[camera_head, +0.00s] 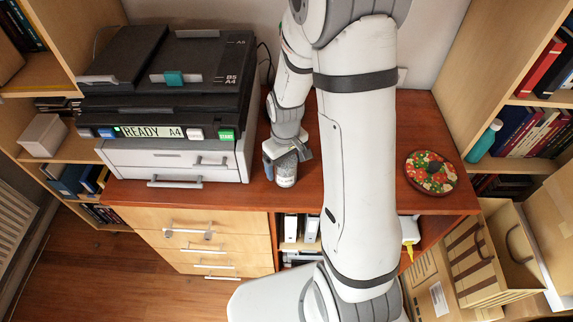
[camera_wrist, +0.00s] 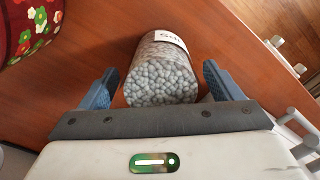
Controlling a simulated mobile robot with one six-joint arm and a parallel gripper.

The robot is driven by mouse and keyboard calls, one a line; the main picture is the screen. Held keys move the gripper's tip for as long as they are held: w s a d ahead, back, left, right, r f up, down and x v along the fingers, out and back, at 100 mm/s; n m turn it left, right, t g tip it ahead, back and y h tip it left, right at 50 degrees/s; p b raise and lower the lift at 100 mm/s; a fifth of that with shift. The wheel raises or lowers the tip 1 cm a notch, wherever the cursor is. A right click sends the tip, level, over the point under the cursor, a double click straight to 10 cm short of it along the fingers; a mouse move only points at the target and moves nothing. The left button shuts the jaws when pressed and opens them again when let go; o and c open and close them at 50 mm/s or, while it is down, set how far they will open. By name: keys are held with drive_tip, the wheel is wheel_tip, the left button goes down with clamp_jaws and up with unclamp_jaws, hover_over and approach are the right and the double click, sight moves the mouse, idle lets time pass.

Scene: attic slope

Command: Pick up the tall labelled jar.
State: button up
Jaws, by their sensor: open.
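The tall jar (camera_wrist: 162,78) is full of grey pebble-like pieces and has a white label with dark lettering. In the wrist view it lies between the two blue fingers of my gripper (camera_wrist: 160,90), with gaps showing at both sides. In the head view the jar (camera_head: 286,172) stands on the red-brown desk top (camera_head: 330,195), partly hidden by my gripper (camera_head: 284,152). My gripper is open around it at the near side of the desk. The jar's far end is cut short by the viewing angle.
A large black and white printer (camera_head: 170,100) stands left of the jar. A round flowered dish (camera_head: 431,172) lies to the right on the desk. Bookshelves flank both sides; boxes (camera_head: 470,255) stand at the lower right. My arm hides the desk's middle.

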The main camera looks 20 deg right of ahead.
drive_tip(key=shift+f, duration=0.7)
drive_tip(key=shift+c, duration=0.3)
drive_tip(key=c, duration=1.1)
drive_tip(key=shift+r, duration=0.1)
wheel_tip(320, 180, up, 10)
drive_tip(key=shift+b, duration=0.35)
